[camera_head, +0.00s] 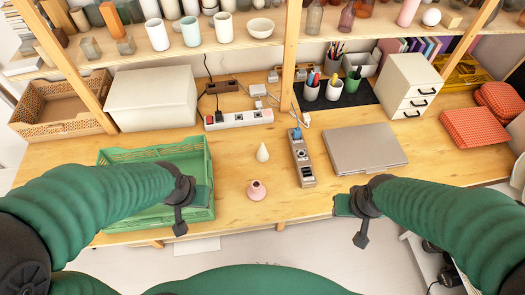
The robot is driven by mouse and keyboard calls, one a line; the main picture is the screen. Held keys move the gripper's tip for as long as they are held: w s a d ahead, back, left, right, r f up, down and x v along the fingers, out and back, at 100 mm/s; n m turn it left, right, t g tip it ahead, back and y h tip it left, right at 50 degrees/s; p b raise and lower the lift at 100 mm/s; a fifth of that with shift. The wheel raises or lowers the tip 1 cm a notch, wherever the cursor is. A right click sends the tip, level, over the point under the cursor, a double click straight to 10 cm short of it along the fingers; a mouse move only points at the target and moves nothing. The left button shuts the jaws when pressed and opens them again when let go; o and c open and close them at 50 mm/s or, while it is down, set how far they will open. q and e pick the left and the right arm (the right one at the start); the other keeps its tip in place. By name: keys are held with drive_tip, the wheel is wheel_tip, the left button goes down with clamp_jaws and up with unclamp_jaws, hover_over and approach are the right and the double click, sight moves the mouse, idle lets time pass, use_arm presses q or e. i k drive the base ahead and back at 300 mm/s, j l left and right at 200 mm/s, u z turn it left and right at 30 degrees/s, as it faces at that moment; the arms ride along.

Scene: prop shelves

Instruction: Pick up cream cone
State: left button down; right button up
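The cream cone (263,153) stands upright, point up, on the wooden table near the middle. A small pink flared piece (257,190) stands in front of it, apart from it. My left gripper (181,205) is over the right part of the green crate, to the left of the cone and closer to me. My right gripper (362,215) is at the table's front edge, to the right of the cone and in front of the laptop. Both are apart from the cone, and I see nothing held. The spacing of their fingers is not clear.
The green crate (112,157) stands at the left front. A power strip (239,119) lies behind the cone, a grey control strip (301,160) to its right, then a closed laptop (364,148). A shelf (240,46) crosses above the back. The table around the cone is clear.

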sight(261, 155)
drive_tip(key=i+l, duration=0.15)
drive_tip(key=l, duration=0.2)
drive_tip(key=i+l, duration=0.2)
drive_tip(key=l, duration=0.15)
drive_tip(key=i+l, duration=0.15)
drive_tip(key=l, duration=0.2)
drive_tip(key=u, duration=0.4)
drive_tip(key=l+u, duration=0.15)
drive_tip(key=u, duration=0.3)
drive_tip(key=l+u, duration=0.1)
drive_tip(key=u, duration=0.3)
drive_tip(key=l+u, duration=0.1)
drive_tip(key=u, duration=0.35)
drive_tip(key=l+u, duration=0.1)
drive_tip(key=u, duration=0.3)
drive_tip(key=l+u, duration=0.1)
drive_tip(key=u, duration=0.35)
